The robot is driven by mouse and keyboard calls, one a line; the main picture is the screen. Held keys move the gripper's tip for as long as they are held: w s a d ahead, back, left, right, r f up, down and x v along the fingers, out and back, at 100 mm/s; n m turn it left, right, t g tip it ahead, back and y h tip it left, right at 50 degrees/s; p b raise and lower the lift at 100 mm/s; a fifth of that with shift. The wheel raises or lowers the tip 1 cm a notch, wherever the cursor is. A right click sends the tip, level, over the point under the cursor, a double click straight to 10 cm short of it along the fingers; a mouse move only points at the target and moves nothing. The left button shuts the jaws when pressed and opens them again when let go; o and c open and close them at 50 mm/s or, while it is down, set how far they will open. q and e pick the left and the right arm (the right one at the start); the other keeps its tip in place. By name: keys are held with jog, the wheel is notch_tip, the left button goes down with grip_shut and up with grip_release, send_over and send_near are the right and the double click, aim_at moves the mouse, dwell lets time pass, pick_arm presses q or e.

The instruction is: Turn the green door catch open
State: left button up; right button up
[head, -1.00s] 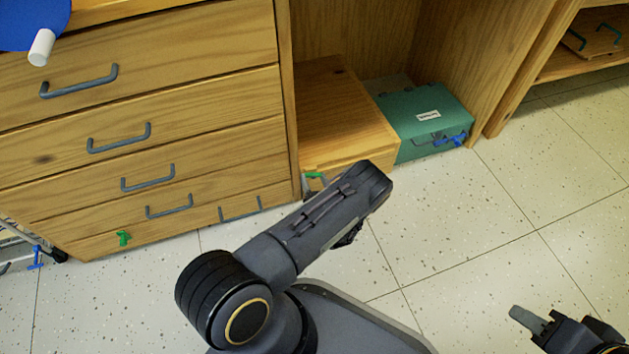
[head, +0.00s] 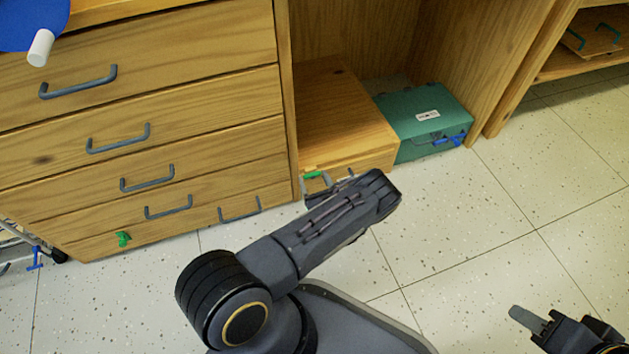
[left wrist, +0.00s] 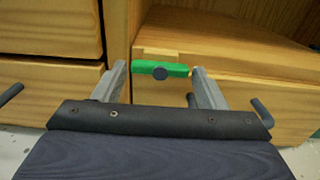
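The green door catch (left wrist: 160,69) is a bar with a dark round pivot, lying about level on the front of a low wooden box (head: 345,115). In the head view the catch (head: 311,175) shows at the box's front left edge. My left gripper (left wrist: 159,70) is open, with one finger at each end of the catch and small gaps visible. In the head view my left gripper (head: 328,186) is partly hidden behind its own wrist. My right gripper (head: 535,321) is at the lower right, away from the box; its opening is unclear.
A teal case (head: 425,115) with a blue catch (head: 455,140) stands right of the box. The tiled floor (head: 480,230) in front is clear.

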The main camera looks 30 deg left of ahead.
pick_arm(q)
jog(key=p+v, duration=0.2)
jog(key=v, duration=0.5)
jog(key=shift+s+d+p, duration=0.25)
jog(key=shift+s+p, duration=0.05)
